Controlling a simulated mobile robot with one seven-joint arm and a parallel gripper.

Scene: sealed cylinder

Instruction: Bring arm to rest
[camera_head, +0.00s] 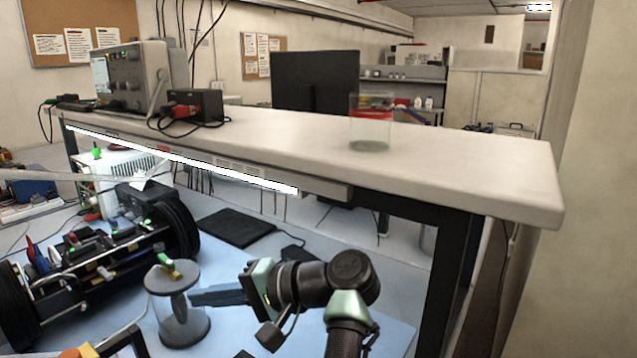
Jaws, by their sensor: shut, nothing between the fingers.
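My arm reaches in from the bottom of the head view, bent at a dark joint with pale green parts. My gripper (196,298) points left, low over the blue work surface. Its dark fingers are shut and empty. The fingertips lie next to a clear cylinder (182,325) in the picture; I cannot tell whether they touch it. The cylinder stands upright with a grey round lid (172,278), which looks tilted.
A raised white shelf (470,165) crosses above the work surface, with another clear cylinder (370,140) on it. A wheeled black device (110,245) stands left of the lidded cylinder. A flat black pad (236,228) lies behind.

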